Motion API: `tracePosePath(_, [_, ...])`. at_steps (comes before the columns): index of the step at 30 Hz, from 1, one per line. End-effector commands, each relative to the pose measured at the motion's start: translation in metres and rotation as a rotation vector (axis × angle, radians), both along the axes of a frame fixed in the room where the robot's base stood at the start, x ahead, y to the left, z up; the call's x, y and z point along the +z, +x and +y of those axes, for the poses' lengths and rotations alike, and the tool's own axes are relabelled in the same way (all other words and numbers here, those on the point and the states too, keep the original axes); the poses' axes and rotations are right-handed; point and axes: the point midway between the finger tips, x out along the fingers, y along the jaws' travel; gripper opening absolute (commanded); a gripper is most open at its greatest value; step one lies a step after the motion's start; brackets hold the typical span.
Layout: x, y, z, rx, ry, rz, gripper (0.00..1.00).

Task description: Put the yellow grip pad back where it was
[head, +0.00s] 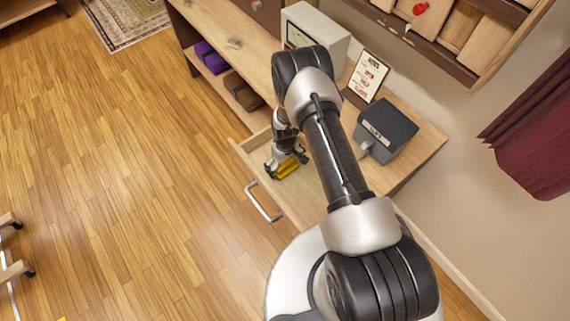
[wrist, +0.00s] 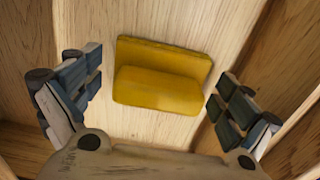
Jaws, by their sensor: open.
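The yellow grip pad (wrist: 160,88) lies on the wooden floor of an open drawer, below my gripper (wrist: 160,105). It has a flat base with a thicker raised block along it. My gripper is open, with one finger on each side of the pad and a visible gap between each finger and the pad. In the head view my gripper (head: 283,166) reaches down into the drawer (head: 297,200), with part of the yellow pad (head: 288,169) showing beside it. My arm hides much of the drawer there.
The drawer's metal handle (head: 263,203) faces the open floor on the left. On the desktop stand a grey box (head: 386,130), a framed sign (head: 367,78) and a pale monitor-like box (head: 315,33). Purple and brown items lie on a shelf beneath the desk.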

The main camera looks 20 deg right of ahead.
Motion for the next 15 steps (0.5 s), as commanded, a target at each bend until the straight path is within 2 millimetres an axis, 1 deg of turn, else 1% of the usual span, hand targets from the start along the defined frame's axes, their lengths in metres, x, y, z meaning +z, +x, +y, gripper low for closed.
tracePosePath(11, [0.002,0.0,0.0,0.0,0.0,0.0,1.0])
tracePosePath(13, [0.006,0.0,0.0,0.0,0.0,0.0,1.0])
tracePosePath(15, [0.017,0.001,0.0,0.0,0.0,-0.002,1.0])
